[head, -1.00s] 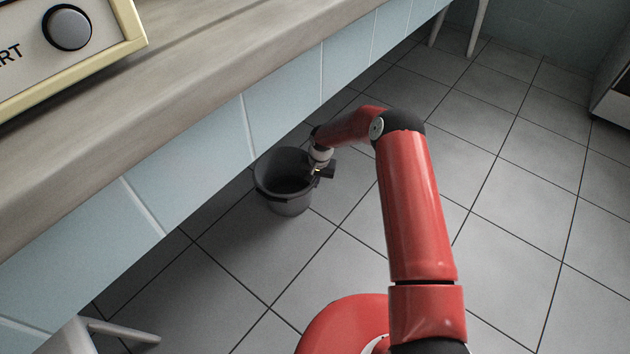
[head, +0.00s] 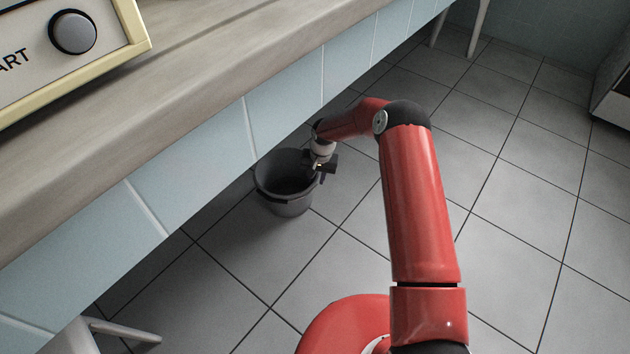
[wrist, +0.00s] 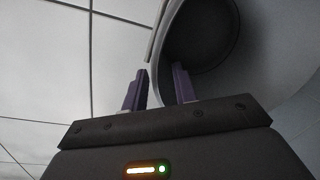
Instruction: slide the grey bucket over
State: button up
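The grey bucket (head: 286,206) stands upright on the tiled floor, close to the tiled front under the counter. Its dark inside faces up. My gripper (head: 318,177) is at the bucket's right rim in the head view, reached from above by my red arm. In the wrist view the two purple fingers (wrist: 159,82) are apart, and the bucket (wrist: 203,38) fills the upper right. A stretch of its pale rim runs in the gap between the fingers. I cannot tell whether either finger touches it.
The counter (head: 190,85) overhangs at the left, with a cream appliance (head: 75,50) on it. A pale stool leg (head: 125,331) shows at lower left, and more pale legs (head: 478,28) at the top. The floor (head: 520,215) to the right is clear.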

jog(key=r, duration=0.4)
jog(key=shift+d+r, duration=0.3)
jog(key=shift+r, duration=0.1)
